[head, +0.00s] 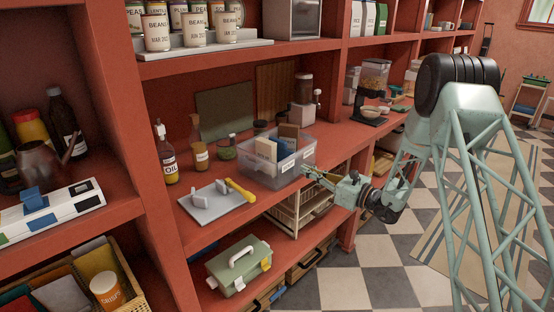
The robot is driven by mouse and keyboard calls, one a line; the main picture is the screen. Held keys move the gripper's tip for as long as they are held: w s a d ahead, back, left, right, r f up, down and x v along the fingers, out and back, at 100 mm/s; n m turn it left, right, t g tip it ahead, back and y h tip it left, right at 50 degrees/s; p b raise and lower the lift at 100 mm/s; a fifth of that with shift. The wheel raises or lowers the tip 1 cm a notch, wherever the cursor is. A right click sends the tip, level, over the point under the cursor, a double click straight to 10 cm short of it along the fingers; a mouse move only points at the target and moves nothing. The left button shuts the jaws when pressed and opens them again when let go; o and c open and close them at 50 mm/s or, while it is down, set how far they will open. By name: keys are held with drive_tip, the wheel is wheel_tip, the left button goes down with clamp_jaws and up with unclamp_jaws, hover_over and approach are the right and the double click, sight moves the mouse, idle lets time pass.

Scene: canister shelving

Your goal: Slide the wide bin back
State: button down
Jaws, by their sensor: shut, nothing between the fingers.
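The wide bin (279,171) is a clear plastic tub with a small label on its front. It stands on the middle red shelf, near the shelf's front edge, with several boxes or packets inside. My gripper (308,171) is shut and empty at the bin's right front corner. It looks close to or against the bin wall; I cannot tell whether they touch.
A grey tray with a yellow-handled tool (217,201) lies left of the bin. Bottles (167,155), a jar and a dark board (225,111) stand behind it. A red upright (335,84) is to the right. A green toolbox (238,266) sits on the shelf below.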

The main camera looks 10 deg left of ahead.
sight(291, 163)
drive_tip(key=shift+b+x, duration=0.65)
drive_tip(key=shift+x, duration=3.6)
idle(1.4)
drive_tip(key=shift+s+d, duration=0.1)
drive_tip(key=shift+d, duration=0.1)
drive_tip(key=shift+b+v, duration=0.45)
drive_tip(key=shift+v, duration=4.35)
